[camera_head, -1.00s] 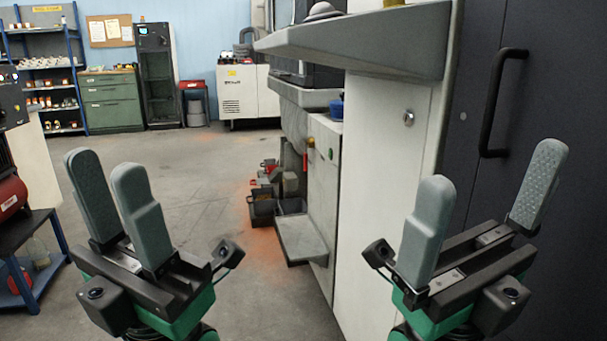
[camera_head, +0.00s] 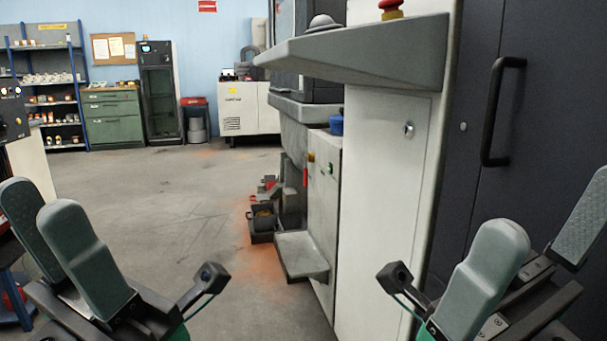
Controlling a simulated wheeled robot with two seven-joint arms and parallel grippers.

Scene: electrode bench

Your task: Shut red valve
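I cannot single out a red valve for certain. A small red upright part (camera_head: 306,178) shows on the side of the pale machine cabinet (camera_head: 324,215), below a yellow part; it is too small to tell whether it is a valve handle. My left gripper (camera_head: 38,208) is at the lower left, empty, with its two grey fingers apart by a narrow gap. My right gripper (camera_head: 556,212) is at the lower right, empty, with its fingers wide apart. Both grippers are in the foreground, well away from the red part.
A low grey step (camera_head: 300,258) and dark bins (camera_head: 262,222) stand on the floor. A dark door with a black handle (camera_head: 500,112) is at right. Open floor lies at left.

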